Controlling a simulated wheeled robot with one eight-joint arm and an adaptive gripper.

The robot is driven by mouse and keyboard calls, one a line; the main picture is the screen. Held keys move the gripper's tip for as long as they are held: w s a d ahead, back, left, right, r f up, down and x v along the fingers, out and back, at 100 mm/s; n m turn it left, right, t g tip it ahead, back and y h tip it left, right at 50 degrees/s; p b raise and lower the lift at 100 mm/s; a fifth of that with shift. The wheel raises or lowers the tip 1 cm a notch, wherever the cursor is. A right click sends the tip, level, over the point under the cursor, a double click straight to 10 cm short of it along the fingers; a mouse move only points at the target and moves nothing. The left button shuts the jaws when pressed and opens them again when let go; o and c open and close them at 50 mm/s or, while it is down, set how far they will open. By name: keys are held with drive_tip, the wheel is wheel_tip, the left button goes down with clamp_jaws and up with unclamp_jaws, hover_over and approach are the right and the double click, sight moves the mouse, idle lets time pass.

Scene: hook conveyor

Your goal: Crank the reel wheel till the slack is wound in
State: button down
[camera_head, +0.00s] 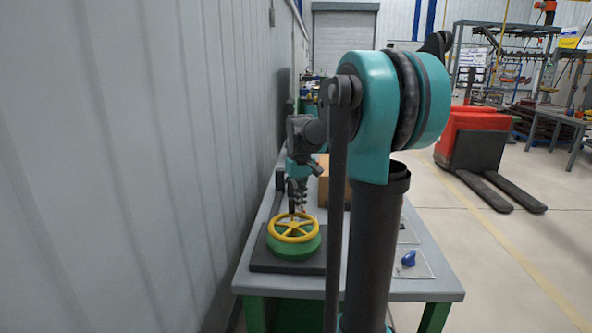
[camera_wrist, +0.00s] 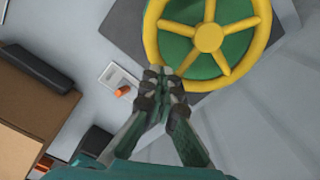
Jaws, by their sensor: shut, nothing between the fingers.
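The reel wheel (camera_head: 293,228) is a yellow spoked handwheel on a green drum (camera_head: 293,246), set on a dark square base on the table. In the wrist view the wheel (camera_wrist: 208,38) fills the top middle, with green showing between its spokes. My gripper (camera_head: 297,206) is above the far part of the wheel in the head view. In the wrist view my gripper (camera_wrist: 165,75) is shut and empty, its fingertips overlapping the wheel's near rim in the picture. I cannot tell whether they touch it. No cord or slack is clearly visible.
The grey table (camera_head: 400,286) has green legs and stands beside a grey wall (camera_head: 120,160). A brown box (camera_wrist: 30,110) stands on it beyond the wheel. A blue object (camera_head: 409,258) lies near the right edge. A red pallet truck (camera_head: 475,145) stands on the floor at right.

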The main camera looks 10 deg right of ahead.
sight(272, 220)
drive_tip(key=shift+a, duration=0.1)
drive_tip(key=shift+w+a, duration=0.25)
drive_tip(key=shift+a, duration=0.6)
drive_tip(key=shift+w+a, duration=0.25)
drive_tip(key=shift+a, duration=0.6)
drive_tip(key=shift+s+a, duration=0.25)
drive_tip(key=shift+a, duration=0.6)
drive_tip(key=shift+s+a, duration=0.2)
drive_tip(key=shift+a, duration=0.65)
drive_tip(key=shift+s+a, duration=1.25)
drive_tip(key=shift+a, duration=0.05)
